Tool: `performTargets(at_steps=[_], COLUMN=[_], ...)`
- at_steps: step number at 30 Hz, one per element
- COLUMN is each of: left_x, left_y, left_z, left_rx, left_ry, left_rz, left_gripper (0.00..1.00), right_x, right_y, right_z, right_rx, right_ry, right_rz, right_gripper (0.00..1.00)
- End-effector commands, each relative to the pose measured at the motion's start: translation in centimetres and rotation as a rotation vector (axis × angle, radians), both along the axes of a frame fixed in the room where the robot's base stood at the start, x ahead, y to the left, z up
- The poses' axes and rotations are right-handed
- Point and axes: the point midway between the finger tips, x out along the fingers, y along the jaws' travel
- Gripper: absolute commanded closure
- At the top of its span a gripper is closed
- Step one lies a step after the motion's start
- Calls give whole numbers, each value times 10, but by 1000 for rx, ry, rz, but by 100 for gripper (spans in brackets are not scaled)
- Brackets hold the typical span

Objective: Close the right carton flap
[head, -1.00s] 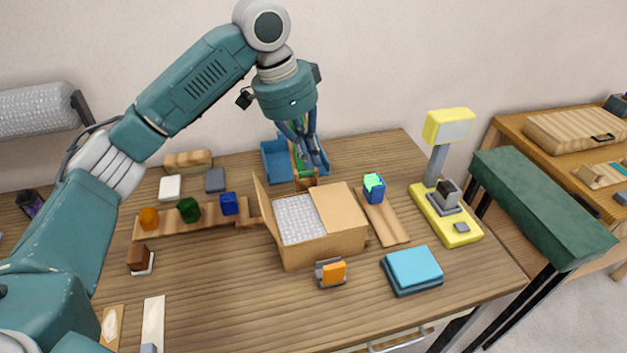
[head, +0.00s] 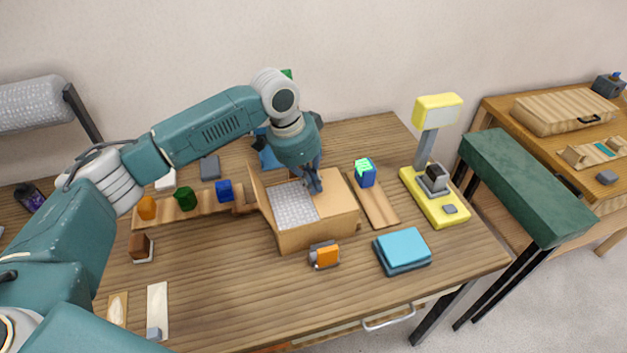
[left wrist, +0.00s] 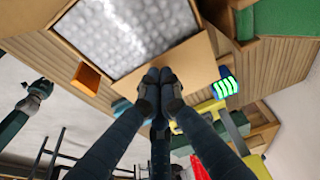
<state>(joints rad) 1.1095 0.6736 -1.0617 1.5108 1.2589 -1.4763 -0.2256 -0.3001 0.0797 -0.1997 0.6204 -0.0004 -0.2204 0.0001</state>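The carton (head: 305,238) stands open-topped on the table, with bubble wrap (head: 292,203) showing inside. Its left flap (head: 262,203) stands up. Its right flap (head: 338,205) lies about level over the right part of the opening; it also shows in the left wrist view (left wrist: 192,58). My left gripper (head: 315,187) is at the right flap's back inner part. In the left wrist view its fingertips (left wrist: 159,77) are together with nothing between them, against or just over the flap; contact is unclear. A dark gripper, apparently my right one (left wrist: 38,88), shows small at the left there.
A blue box with a glowing green top (head: 365,173) stands on a board right of the carton. An orange-and-grey object (head: 324,255) sits in front. Blue folded cloths (head: 402,250) and a yellow stand (head: 437,195) are to the right. The table's front is mostly clear.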

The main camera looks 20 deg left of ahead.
Motion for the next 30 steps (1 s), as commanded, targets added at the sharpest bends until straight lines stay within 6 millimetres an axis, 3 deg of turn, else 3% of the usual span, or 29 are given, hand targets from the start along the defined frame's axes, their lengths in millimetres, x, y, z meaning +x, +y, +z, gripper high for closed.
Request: performTargets(at_steps=[30], left_x=[-3], left_y=[3], left_z=[-21], left_rx=[-45], left_ry=[-30], left_rz=[1], left_gripper=[100], right_x=[0], right_y=[0], right_z=[6], right_rx=[1], right_ry=[0], right_rz=[0], right_gripper=[100])
